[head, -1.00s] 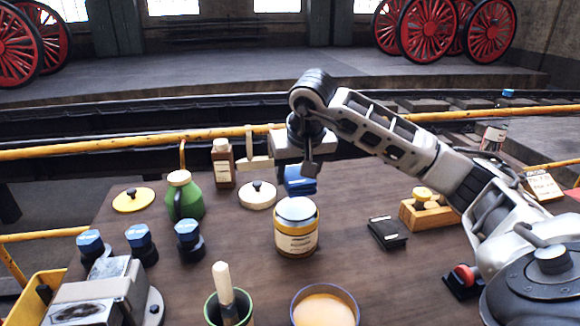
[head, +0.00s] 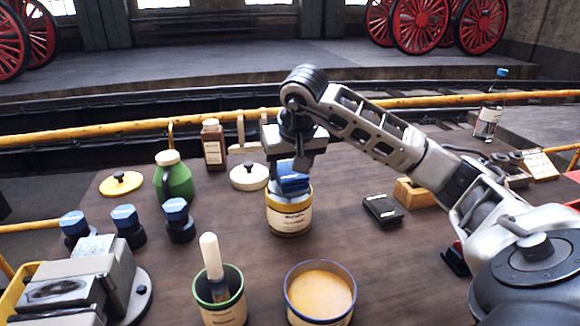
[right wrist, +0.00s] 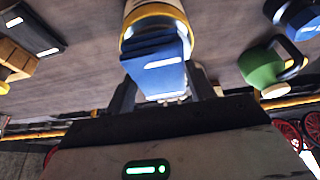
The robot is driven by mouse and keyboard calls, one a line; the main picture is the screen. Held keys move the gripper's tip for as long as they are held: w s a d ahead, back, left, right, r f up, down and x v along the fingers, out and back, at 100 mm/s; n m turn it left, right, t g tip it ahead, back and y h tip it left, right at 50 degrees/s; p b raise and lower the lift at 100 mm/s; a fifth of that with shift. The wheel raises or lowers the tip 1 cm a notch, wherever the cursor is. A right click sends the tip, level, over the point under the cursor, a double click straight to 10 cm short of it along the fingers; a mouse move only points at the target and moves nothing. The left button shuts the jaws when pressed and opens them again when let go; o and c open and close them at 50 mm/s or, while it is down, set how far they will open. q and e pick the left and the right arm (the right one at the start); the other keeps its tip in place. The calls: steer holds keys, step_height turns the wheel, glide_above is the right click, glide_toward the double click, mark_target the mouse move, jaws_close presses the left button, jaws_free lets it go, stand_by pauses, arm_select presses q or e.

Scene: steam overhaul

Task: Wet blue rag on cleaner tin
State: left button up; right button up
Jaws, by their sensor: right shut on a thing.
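The blue rag (head: 292,180), a folded block, is held in my right gripper (head: 289,168). The gripper points down and is shut on the rag, right above the cleaner tin (head: 289,218). The tin is cream with a yellow band and stands upright on the table; the rag hides most of its top. In the right wrist view the rag (right wrist: 156,72) overlaps the rim of the tin (right wrist: 160,16). I cannot tell whether the rag touches the tin. My left gripper is not in view.
Left of the tin stand a green jug (head: 174,180), a brown bottle (head: 213,146) and a white lid (head: 249,177). In front are a pot with a handled tool (head: 220,300) and a tub of tan paste (head: 320,293). A black wallet-like item (head: 382,210) lies right.

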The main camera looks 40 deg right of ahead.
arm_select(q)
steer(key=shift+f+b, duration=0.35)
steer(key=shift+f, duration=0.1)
arm_select(e)
steer(key=shift+f, duration=0.5)
arm_select(q)
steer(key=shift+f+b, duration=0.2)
steer(key=shift+b, duration=0.15)
arm_select(e)
steer(key=shift+f, duration=0.6)
stand_by(0.6)
